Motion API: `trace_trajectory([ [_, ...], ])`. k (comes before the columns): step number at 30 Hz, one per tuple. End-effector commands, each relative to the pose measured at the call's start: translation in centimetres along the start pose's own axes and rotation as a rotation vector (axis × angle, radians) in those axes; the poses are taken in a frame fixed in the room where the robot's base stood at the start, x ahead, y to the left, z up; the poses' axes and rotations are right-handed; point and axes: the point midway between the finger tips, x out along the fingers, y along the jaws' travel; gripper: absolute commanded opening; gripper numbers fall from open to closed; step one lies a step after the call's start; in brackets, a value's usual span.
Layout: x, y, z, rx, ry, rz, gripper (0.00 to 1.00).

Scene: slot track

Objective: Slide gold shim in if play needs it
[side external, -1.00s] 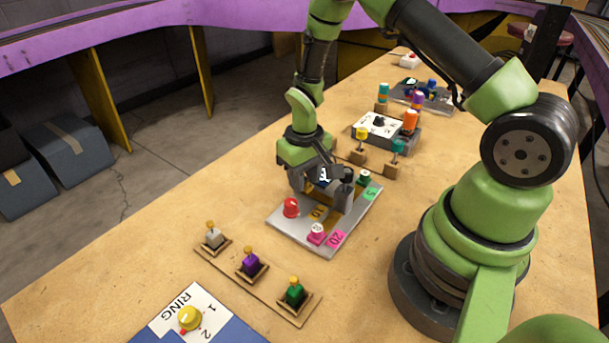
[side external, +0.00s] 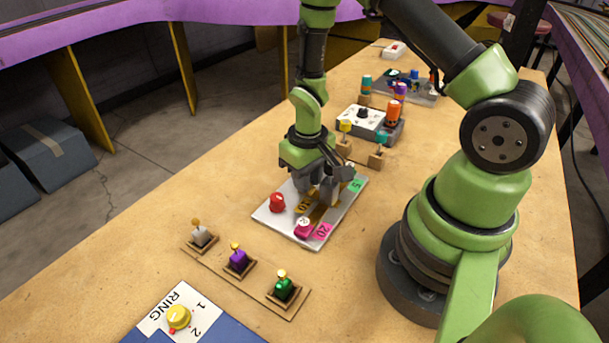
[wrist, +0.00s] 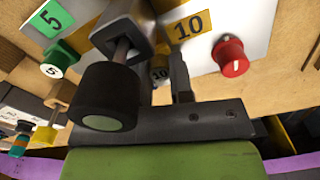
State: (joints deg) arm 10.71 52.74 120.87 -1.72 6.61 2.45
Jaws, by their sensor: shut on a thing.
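The grey track plate (side external: 273,222) lies on the bench with gold, green and pink number labels. My gripper (side external: 316,197) is down over its middle, shut on a small knob marked 10 (wrist: 160,73), seen between the fingers in the wrist view. A gold strip (side external: 318,213) shows on the plate beside the fingers; the rest of it is hidden. A red knob (side external: 277,202) stands at the plate's left; it also shows in the wrist view (wrist: 230,56). A pink knob (side external: 303,228) stands by the label 20. A green knob marked 5 (wrist: 60,62) shows in the wrist view.
A RING panel with a yellow dial (side external: 178,316) is nearest. A dial box (side external: 362,118) and small stands are behind the plate.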

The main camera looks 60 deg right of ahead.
Motion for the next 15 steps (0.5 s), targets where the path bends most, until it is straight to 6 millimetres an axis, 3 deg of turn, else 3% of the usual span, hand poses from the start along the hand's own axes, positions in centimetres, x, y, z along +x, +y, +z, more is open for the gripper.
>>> trace_trajectory([
  [1,0.01,0.18,0.55,0.01,-0.021,0.001,0.24],
  [4,0.02,0.17,0.53,0.01,-0.02,0.001,0.47],
  [15,-0.51,0.1,0.3,0.007,-0.013,0.001,0.47],
])
